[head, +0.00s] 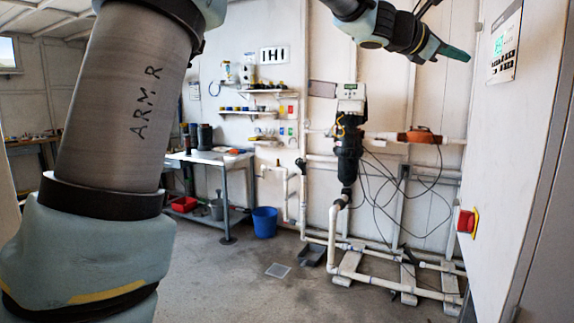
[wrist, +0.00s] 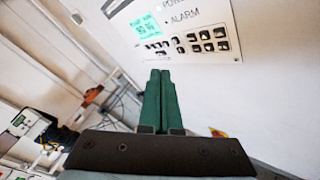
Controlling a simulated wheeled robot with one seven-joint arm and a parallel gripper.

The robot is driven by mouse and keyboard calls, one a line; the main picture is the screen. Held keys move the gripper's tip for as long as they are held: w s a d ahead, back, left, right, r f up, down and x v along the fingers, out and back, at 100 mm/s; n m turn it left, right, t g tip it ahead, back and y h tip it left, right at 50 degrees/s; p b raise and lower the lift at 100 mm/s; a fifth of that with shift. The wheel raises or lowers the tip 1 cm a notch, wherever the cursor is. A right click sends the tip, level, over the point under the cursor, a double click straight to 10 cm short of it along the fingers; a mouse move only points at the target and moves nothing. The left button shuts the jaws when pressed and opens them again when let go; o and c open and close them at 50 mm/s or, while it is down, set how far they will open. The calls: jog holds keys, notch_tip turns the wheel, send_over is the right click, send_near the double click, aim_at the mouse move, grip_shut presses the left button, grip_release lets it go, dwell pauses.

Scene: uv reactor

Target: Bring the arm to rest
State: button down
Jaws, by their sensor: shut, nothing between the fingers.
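My gripper (head: 457,52) is raised at the upper right of the head view, in front of the white wall and left of a control panel (head: 505,45). In the wrist view my gripper (wrist: 160,75) shows two green fingers side by side, closed together with nothing between them. Beyond the fingertips is the same control panel (wrist: 178,30), with a lit cyan display, dark buttons and the word ALARM. The fingertips look apart from the panel, though the exact gap is hard to tell. My arm crosses the left side and top of the head view.
A white cabinet (head: 520,150) with a red emergency button (head: 467,222) stands at the right. The black reactor (head: 348,150) and white pipes (head: 335,240) stand ahead. A bench (head: 215,157) and blue bucket (head: 265,222) are further back. The floor (head: 225,290) in the middle is clear.

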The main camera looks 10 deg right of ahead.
jog(key=w+a+f+m+t+y, duration=0.1)
jog(key=w+a+f+m+y, duration=0.3)
jog(key=a+f, duration=1)
jog(key=w+a+f+m+t+y, duration=0.15)
jog(key=w+a+f+y, duration=0.4)
jog(key=a+f, duration=0.85)
jog(key=s+a+f+m+y, duration=0.2)
jog(key=s+a+f, duration=0.2)
jog(key=a, duration=0.5)
jog(key=s+a+f+m+g+y, duration=0.1)
jog(key=s+a+f+m+y, duration=0.1)
jog(key=a+f, duration=0.4)
jog(key=s+a+f+m+g+y, duration=0.1)
jog(key=s+a+f, duration=0.4)
jog(key=a, duration=0.8)
jog(key=shift+s+a+f+m+y, duration=0.3)
jog(key=shift+s+m+y, duration=0.45)
jog(key=shift+m, duration=0.5)
jog(key=shift+g, duration=0.25)
